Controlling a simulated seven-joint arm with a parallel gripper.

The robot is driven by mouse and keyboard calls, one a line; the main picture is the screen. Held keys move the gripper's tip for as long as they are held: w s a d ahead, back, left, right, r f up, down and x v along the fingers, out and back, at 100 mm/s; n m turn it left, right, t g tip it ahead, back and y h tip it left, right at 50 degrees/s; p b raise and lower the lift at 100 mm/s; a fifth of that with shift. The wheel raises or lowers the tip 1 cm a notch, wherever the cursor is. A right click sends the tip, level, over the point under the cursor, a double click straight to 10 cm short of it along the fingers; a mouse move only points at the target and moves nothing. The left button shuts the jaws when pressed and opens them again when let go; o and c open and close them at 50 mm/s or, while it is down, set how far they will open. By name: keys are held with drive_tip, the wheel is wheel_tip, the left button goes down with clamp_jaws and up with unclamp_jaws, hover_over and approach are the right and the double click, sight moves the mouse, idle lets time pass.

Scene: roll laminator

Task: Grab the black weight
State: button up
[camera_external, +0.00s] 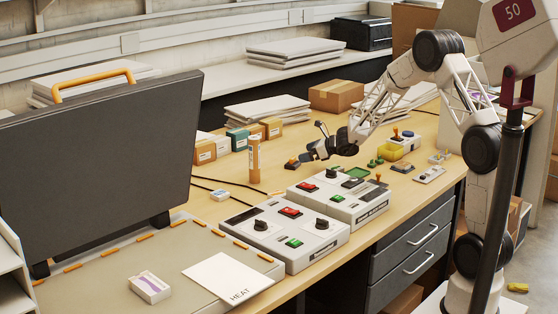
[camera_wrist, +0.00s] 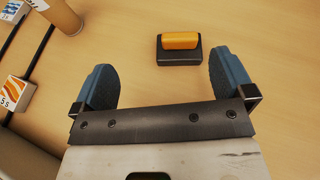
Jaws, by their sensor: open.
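The black weight (camera_wrist: 180,56) is a small dark block with an orange handle on top. It rests on the wooden table, ahead of my gripper (camera_wrist: 166,80) in the wrist view and nearer the right finger. In the external view the weight (camera_external: 292,165) is a small dark shape just left of my gripper (camera_external: 307,157). My gripper is open, with its two blue-grey fingers spread wide and nothing between them. The weight lies beyond the fingertips, apart from them as far as I can tell.
An orange-brown cylinder (camera_external: 254,158) stands left of the weight. Control boxes with knobs and buttons (camera_external: 285,233) lie in front. Small cartons (camera_external: 204,150) and paper stacks (camera_external: 268,109) stand behind. Black cables (camera_external: 208,184) cross the table at left.

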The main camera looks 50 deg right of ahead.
sight(295, 158)
drive_tip(key=shift+w+d+f+m+h, duration=0.4)
drive_tip(key=shift+w+d+f+m, duration=0.4)
drive_tip(key=shift+d+f, duration=0.2)
drive_tip(key=shift+x, duration=1.2)
drive_tip(key=shift+w+a, duration=0.1)
drive_tip(key=shift+a, duration=0.05)
drive_tip(key=shift+x, duration=2.5)
drive_tip(key=shift+r, duration=0.15)
drive_tip(key=shift+t, duration=0.3)
drive_tip(key=c, duration=1.3)
drive_tip(key=shift+o, duration=0.2)
